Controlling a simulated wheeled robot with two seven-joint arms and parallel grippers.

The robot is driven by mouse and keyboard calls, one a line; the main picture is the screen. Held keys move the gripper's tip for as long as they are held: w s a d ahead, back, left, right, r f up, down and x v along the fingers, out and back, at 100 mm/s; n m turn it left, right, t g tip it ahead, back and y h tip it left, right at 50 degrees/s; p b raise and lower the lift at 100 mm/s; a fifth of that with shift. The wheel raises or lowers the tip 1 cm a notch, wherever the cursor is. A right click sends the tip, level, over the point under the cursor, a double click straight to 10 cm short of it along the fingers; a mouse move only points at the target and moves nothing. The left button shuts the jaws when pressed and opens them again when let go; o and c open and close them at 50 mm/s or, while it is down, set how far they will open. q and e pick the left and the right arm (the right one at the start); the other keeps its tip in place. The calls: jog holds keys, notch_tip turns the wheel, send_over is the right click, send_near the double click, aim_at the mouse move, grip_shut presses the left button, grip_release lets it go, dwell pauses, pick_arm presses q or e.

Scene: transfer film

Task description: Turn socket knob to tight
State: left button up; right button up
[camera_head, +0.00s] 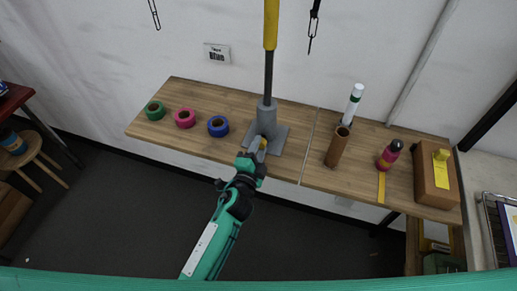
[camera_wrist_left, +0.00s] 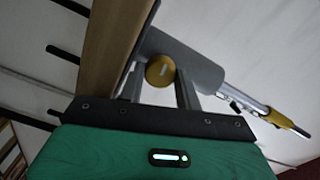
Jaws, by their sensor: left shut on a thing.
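The grey socket (camera_head: 266,117) stands on a flat base on the wooden table, with a dark and yellow pole (camera_head: 270,40) rising upright from it. A small yellow knob (camera_head: 262,144) sits low on the socket's front. My left gripper (camera_head: 257,151) reaches it from the front and is shut on it. In the left wrist view the round yellow knob (camera_wrist_left: 160,71) lies between the two fingers of the left gripper (camera_wrist_left: 159,88), with the grey socket (camera_wrist_left: 190,60) behind it. The fingers partly hide the socket's lower part. My right gripper is not in view.
Green (camera_head: 154,110), pink (camera_head: 185,117) and blue (camera_head: 218,126) tape rolls lie left of the socket. A brown cylinder (camera_head: 337,147), a white-and-green tube (camera_head: 352,104), a pink bottle (camera_head: 389,155) and a brown box (camera_head: 436,173) stand to the right. Chains hang above.

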pick_arm(q)
jog(key=shift+f+m, duration=0.1)
jog(key=shift+m, duration=0.5)
jog(key=o, duration=1)
jog(key=shift+s, duration=0.1)
jog(key=shift+f, duration=0.1)
